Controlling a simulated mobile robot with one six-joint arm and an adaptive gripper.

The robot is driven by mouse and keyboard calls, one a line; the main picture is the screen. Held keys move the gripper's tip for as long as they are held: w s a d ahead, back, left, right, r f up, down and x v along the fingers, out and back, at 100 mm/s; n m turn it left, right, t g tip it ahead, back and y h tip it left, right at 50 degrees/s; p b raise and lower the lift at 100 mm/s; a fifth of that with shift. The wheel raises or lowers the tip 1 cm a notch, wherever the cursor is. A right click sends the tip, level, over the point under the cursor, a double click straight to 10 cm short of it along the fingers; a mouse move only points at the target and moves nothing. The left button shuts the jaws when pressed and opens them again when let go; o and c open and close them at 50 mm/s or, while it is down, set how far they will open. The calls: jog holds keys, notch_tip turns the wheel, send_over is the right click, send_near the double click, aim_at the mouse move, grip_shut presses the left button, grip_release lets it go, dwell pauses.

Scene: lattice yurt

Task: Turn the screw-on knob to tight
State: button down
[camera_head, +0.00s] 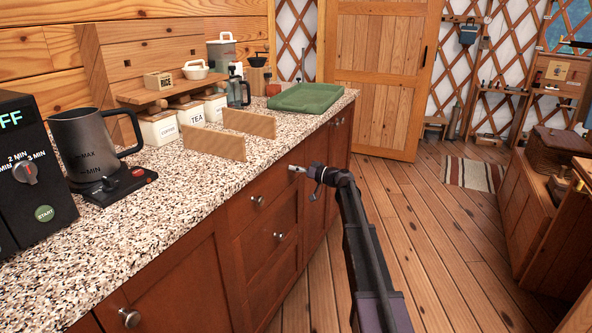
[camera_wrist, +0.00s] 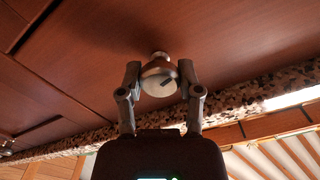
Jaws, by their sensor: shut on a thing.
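The screw-on knob (camera_wrist: 158,82) is a round silver metal knob with a short dark mark on its face. It stands out on a short neck from a red-brown cabinet front (camera_wrist: 235,35). My gripper (camera_wrist: 159,73) is shut on it, with one finger on each side of the knob. In the head view my gripper (camera_head: 318,174) is at the cabinet front just below the counter edge, and the silver knob (camera_head: 294,169) shows at its tip. Whether the knob's base sits flush against the panel is too small to tell.
The speckled counter (camera_head: 200,190) runs along above the cabinets. Other silver knobs (camera_head: 257,201) sit on nearby drawers and doors. A kettle (camera_head: 85,140), canisters (camera_head: 158,128) and a green tray (camera_head: 305,97) stand on the counter.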

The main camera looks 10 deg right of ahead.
jog(key=m, duration=0.5)
jog(key=shift+w, duration=0.1)
jog(key=m, duration=1.1)
jog(key=shift+a, duration=0.1)
jog(key=m, duration=0.5)
jog(key=shift+m, duration=0.4)
jog(key=shift+c, duration=1.3)
grip_release()
jog(key=shift+f, duration=0.1)
